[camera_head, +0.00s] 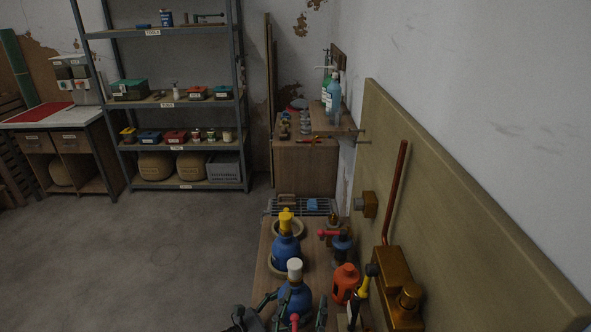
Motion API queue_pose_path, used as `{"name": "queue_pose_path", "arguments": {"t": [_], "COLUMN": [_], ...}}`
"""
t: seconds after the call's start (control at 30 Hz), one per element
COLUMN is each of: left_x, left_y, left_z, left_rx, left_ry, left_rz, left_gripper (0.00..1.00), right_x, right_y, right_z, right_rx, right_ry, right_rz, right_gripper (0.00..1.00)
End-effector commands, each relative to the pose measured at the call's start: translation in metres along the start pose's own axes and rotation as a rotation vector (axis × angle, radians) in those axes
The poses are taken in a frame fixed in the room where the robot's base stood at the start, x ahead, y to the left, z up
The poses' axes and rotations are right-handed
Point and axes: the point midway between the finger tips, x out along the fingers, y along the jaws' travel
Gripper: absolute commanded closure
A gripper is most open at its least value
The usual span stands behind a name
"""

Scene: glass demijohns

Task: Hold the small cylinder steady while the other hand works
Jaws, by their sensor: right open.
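A blue bottle-shaped cylinder with a white cap (295,299) stands on the wooden bench at the bottom of the head view. A second blue cylinder with a yellow top (286,251) stands behind it in a pale ring. I cannot tell which is the small cylinder. My right gripper (294,312) is at the bottom edge, open, with dark and green finger parts either side of the white-capped cylinder. Whether they touch it is unclear, and its lower part is cut off. My left gripper does not show.
An orange-red container (345,283), a yellow-and-black tool (363,289) and a brass block (397,286) crowd the bench's right side by the upright board (440,190). A smaller blue item with a red handle (342,246) stands behind. Floor (170,255) to the left is clear.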

Motion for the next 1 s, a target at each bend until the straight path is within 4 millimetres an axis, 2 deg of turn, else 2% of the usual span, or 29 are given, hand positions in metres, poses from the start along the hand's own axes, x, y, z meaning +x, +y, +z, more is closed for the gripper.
{"name": "queue_pose_path", "arguments": {"t": [0.03,0.13,0.37,1.0], "left_x": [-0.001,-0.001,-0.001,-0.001], "left_y": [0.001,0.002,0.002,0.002], "left_z": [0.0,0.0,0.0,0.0], "left_rx": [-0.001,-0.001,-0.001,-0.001], "left_ry": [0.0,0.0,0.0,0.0], "left_rz": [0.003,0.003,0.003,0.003], "left_gripper": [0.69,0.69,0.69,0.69], "right_x": [-0.002,-0.008,-0.004,0.081], "right_y": [-0.011,-0.028,-0.041,-0.049], "right_z": [0.001,0.005,0.008,0.019], "right_rx": [0.016,0.031,0.037,0.037], "right_ry": [-0.037,-0.095,-0.13,-0.129], "right_rz": [-0.03,-0.082,-0.116,-0.113], "right_gripper": [0.5,0.5,0.5,0.5]}}
